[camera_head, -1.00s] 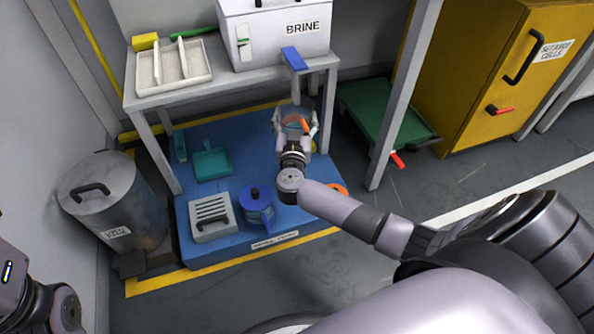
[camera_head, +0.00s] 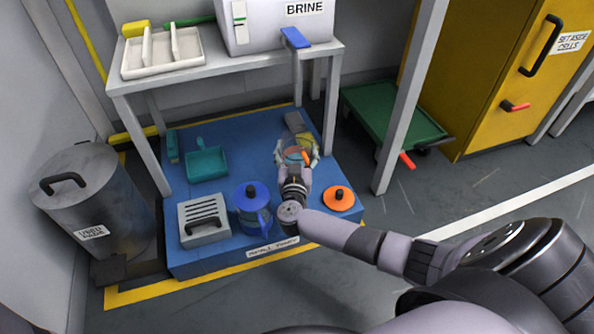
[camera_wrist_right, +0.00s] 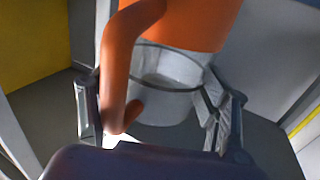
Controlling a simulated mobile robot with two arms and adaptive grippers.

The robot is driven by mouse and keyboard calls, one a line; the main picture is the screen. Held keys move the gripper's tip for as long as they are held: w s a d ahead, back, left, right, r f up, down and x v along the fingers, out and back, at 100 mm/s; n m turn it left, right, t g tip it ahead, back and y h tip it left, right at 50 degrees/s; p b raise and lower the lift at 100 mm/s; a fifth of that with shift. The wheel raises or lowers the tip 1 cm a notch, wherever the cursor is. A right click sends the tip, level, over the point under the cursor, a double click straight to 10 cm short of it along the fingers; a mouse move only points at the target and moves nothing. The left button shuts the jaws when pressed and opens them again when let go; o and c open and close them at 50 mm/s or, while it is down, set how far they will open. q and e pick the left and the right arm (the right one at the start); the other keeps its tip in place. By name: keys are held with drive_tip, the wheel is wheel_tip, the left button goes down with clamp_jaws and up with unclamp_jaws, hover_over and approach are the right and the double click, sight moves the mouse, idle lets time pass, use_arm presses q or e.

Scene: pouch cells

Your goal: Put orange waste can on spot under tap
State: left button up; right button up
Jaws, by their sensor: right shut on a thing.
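The orange waste can (camera_head: 294,154) has an orange handle (camera_head: 306,158) and a clear-looking wall. My right gripper (camera_head: 297,160) is shut on it, with a finger on each side, low in front of the table. In the right wrist view, the can's orange part (camera_wrist_right: 190,25) and curved handle (camera_wrist_right: 117,65) fill the top, and the gripper fingers (camera_wrist_right: 160,110) flank a rim. The tap has a blue lever (camera_head: 295,38) and a grey spout (camera_head: 297,65) at the table's front edge. I cannot clearly make out a marked spot below it. My left gripper is out of view.
A blue platform (camera_head: 235,130) holds a blue lidded can (camera_head: 252,208), a grey slotted box (camera_head: 203,220), a teal dustpan (camera_head: 206,163) and an orange lid (camera_head: 338,198). Table legs (camera_head: 331,105) stand close to the can. A metal bin (camera_head: 95,200) is left, a green cart (camera_head: 395,115) right.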

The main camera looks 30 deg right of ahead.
drive_tip(key=shift+f+b, duration=0.5)
drive_tip(key=shift+f, duration=0.3)
wheel_tip(320, 180, down, 3)
drive_tip(key=b, duration=0.2)
drive_tip(key=shift+f+b, duration=0.2)
drive_tip(key=shift+b, duration=0.2)
drive_tip(key=shift+r, duration=0.1)
drive_tip(key=shift+f, duration=0.55)
drive_tip(key=o, duration=1.3)
drive_tip(key=shift+s+f, duration=0.1)
drive_tip(key=shift+f, duration=0.05)
